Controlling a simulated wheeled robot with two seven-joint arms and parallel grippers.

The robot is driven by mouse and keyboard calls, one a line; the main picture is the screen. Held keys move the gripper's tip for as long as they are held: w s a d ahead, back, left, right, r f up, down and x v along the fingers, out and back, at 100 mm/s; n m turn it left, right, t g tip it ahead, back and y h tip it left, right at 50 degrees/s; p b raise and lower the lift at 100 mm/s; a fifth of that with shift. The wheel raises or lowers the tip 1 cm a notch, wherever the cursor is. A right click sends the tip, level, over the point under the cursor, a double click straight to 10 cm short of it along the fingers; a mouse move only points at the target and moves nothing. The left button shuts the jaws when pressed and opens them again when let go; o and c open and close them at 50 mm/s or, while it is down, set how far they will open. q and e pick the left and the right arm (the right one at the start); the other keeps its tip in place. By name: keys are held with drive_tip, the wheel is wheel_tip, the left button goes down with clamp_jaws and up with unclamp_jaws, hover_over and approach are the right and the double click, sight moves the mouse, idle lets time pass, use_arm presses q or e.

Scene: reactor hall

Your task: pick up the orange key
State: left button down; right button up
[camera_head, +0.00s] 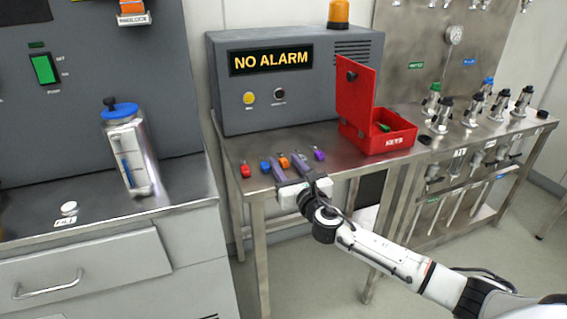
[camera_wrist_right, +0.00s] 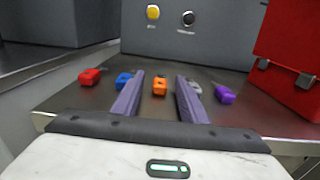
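The orange key (camera_head: 284,162) lies on the metal table in a row of keys. In the right wrist view the orange key (camera_wrist_right: 159,86) shows between and beyond the two fingers. My right gripper (camera_head: 290,167) is open and empty, over the front part of the table; its fingers (camera_wrist_right: 160,92) point toward the key. I cannot tell how high the fingertips are above the table. My left gripper is not in view.
A red key (camera_wrist_right: 90,76) and a blue key (camera_wrist_right: 124,80) lie left of the orange one; a grey key (camera_wrist_right: 194,86) and a purple key (camera_wrist_right: 225,94) lie right. An open red key box (camera_head: 378,143) and the alarm unit (camera_head: 290,100) stand behind.

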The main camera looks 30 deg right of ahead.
clamp_jaws()
